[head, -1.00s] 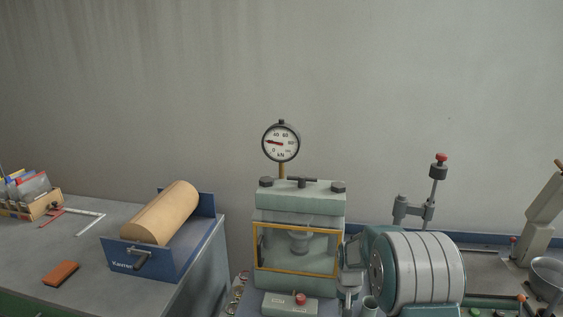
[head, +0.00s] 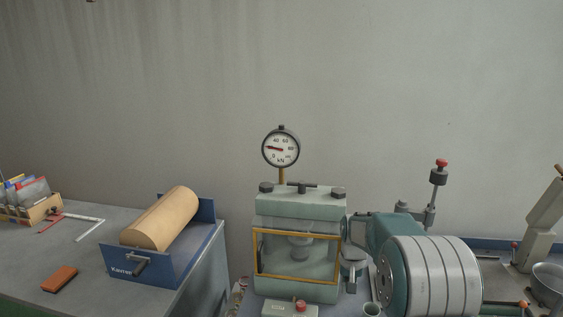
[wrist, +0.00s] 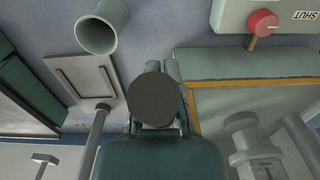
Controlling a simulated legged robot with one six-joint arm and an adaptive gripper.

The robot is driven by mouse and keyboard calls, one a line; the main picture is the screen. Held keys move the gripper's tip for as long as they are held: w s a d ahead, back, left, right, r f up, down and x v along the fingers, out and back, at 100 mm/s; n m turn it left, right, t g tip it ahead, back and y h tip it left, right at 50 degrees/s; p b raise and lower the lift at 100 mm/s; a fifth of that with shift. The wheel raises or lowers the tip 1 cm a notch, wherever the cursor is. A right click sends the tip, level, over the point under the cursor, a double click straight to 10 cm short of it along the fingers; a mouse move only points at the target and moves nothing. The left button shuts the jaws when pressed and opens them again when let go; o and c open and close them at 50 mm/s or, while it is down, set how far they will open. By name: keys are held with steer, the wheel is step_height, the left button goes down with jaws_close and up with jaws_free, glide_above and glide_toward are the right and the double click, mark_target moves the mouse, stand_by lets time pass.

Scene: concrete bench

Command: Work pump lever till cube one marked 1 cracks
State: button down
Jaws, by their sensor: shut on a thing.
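The green-grey press (head: 300,208) stands at centre, with a yellow-framed guard (head: 258,255) across its front. Its round gauge (head: 281,149) stands above, needle pointing left at the low part of the scale. Behind the guard a round platen (head: 301,241) shows; I cannot make out a cube or its mark. My gripper (wrist: 157,115) is shut on the pump lever, whose dark round end (wrist: 155,97) faces the wrist camera. In the head view my gripper (head: 355,252) is beside the press's right side. Much of the lever is hidden.
A red knob (head: 301,306) is at the press's front; the wrist view shows it (wrist: 263,22) by a SHUT label. An open cup (wrist: 98,32) stands near my gripper. Left, a blue stand (head: 165,268) carries a tan roll. A bowl (head: 547,283) is far right.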

steer(key=shift+w+r, duration=0.1)
steer(key=shift+r, duration=0.2)
